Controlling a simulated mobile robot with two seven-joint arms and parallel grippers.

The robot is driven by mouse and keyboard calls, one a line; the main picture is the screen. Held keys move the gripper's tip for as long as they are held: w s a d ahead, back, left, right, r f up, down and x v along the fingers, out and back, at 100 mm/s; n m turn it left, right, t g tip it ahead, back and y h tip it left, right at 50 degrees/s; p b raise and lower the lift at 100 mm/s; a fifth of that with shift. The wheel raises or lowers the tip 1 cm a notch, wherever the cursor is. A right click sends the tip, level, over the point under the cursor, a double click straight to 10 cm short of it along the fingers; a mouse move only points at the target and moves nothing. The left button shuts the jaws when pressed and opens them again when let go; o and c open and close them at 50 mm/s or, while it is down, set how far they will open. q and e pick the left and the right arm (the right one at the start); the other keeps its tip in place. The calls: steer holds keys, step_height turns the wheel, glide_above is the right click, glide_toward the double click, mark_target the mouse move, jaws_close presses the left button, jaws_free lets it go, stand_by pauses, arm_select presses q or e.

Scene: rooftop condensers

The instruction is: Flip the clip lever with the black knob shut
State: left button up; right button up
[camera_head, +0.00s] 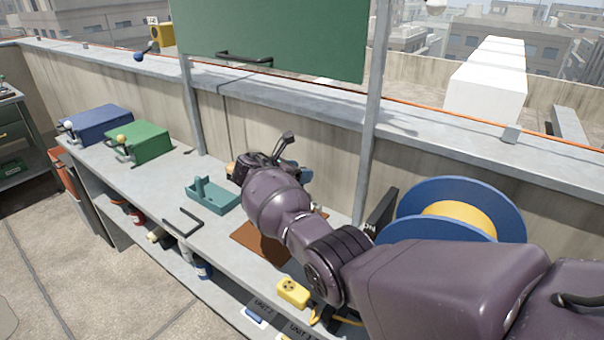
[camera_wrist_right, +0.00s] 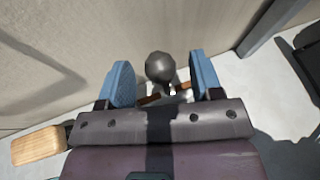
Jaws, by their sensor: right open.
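The black knob (camera_wrist_right: 160,67), a dark round ball, shows in the right wrist view between the two blue fingers of my right gripper (camera_wrist_right: 163,80). The gripper is open, with a gap on both sides of the knob. An orange-brown bar (camera_wrist_right: 165,95) shows low between the fingers; I cannot tell how it joins the knob. In the head view my right gripper (camera_head: 298,170) is over the back of the bench near the wall, and my arm hides the knob and its clip. My left gripper is not in view.
A teal tray (camera_head: 222,201) and a brown mat (camera_head: 247,236) lie on the grey bench. Green (camera_head: 150,141) and blue (camera_head: 98,124) boxes stand left. A blue cable reel (camera_head: 470,190) stands right. A green panel (camera_head: 275,35) hangs above between posts. A wooden block (camera_wrist_right: 38,147) lies near the gripper.

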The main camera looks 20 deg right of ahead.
steer(key=shift+x, duration=0.85)
jaws_close()
